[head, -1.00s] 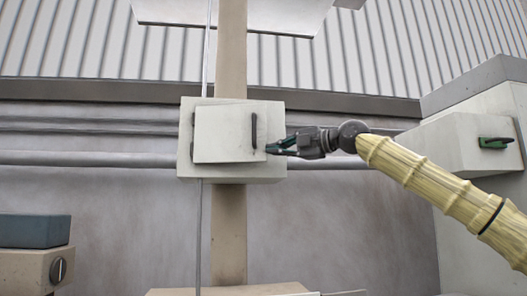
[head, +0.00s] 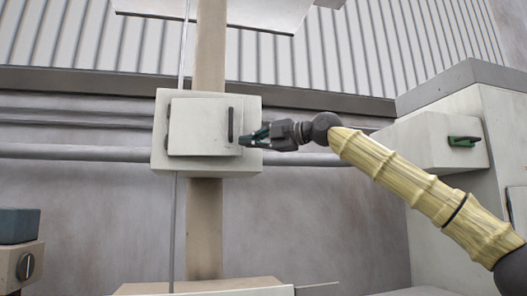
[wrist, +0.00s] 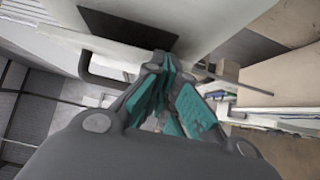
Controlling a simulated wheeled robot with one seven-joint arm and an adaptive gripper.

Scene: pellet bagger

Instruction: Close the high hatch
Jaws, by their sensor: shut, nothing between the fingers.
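The high hatch is a pale box on a brown post, with a square pale door (head: 198,125) on its front and an upright black bar handle (head: 230,125) near the door's right edge. The door lies close to the box face; whether a small gap is left I cannot tell. My gripper (head: 244,140) is shut and empty, its green-padded fingertips at the door's lower right edge, right of and below the handle. Contact is unclear. In the wrist view the shut fingers (wrist: 158,82) are beside a pale panel, with a black bar handle (wrist: 92,64) to their left.
A pale box with a green handle (head: 464,141) juts out at the right. A grey pipe (head: 90,152) runs along the wall behind the hatch. A blue-topped unit with a knob (head: 27,266) stands at lower left. A pale ledge (head: 205,287) lies below the post.

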